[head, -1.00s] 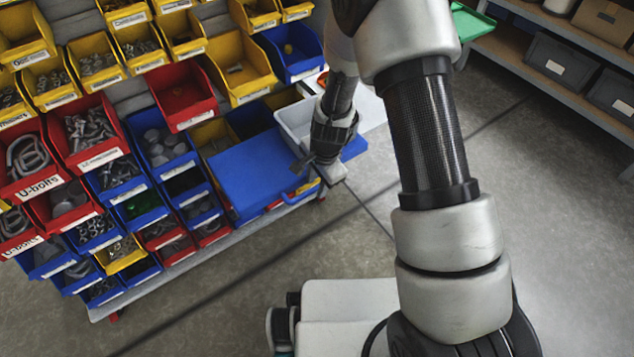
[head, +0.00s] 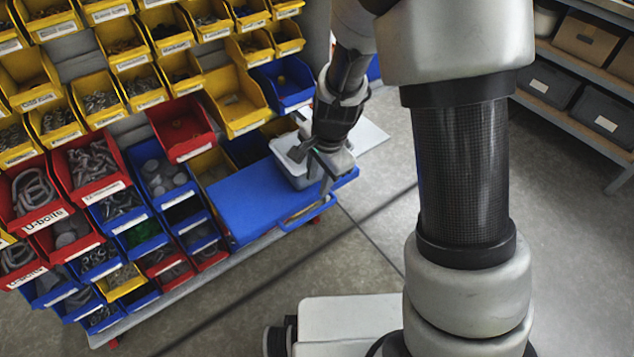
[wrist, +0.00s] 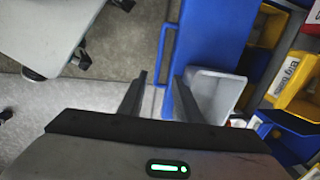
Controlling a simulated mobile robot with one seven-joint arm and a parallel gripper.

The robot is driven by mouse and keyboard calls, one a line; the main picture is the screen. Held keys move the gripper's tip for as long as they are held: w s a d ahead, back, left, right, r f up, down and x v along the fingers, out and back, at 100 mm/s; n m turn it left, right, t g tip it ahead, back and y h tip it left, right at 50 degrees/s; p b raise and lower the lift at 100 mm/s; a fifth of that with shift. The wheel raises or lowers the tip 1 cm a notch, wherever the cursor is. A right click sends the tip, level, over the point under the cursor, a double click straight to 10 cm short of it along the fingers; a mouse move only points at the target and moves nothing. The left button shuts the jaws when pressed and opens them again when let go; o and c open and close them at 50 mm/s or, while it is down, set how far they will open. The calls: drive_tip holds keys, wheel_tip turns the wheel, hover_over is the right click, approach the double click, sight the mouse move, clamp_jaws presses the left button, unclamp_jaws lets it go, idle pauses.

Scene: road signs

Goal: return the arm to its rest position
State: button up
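My gripper (head: 318,168) is at the end of my bent arm, over the front right corner of a blue board with a handle (head: 245,197). In the wrist view its two fingers (wrist: 160,90) stand apart with nothing held between them. A light grey bin (head: 292,172) sits on the right end of the board, partly hidden behind my gripper. In the wrist view the bin (wrist: 218,92) is just right of the right finger, and the blue handle (wrist: 166,70) shows in the gap. I cannot tell whether a finger touches either one.
A rack of yellow, red (head: 180,128) and blue bins holding hardware fills the left. A shelf (head: 575,125) with grey boxes stands at the right. A pale panel (head: 370,136) is behind my gripper. Grey floor (head: 375,240) is open between rack and shelf.

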idle(0.5)
drive_tip(key=s+d+r+n+t, duration=0.1)
drive_tip(key=s+d+r+n, duration=0.15)
drive_tip(key=r, duration=0.65)
drive_tip(key=s+d+r+n+t, duration=0.1)
drive_tip(key=s+d+r+n, duration=0.15)
drive_tip(key=r, duration=0.55)
drive_tip(key=s+d+r+n+t+h, duration=0.1)
drive_tip(key=s+d+r+n, duration=0.25)
drive_tip(key=s, duration=0.25)
drive_tip(key=s+d+r+n+t, duration=0.1)
drive_tip(key=s+d+r+n, duration=0.2)
drive_tip(key=s+r, duration=0.3)
wheel_tip(320, 180, up, 18)
drive_tip(key=s+p, duration=0.1)
drive_tip(key=p, duration=1.7)
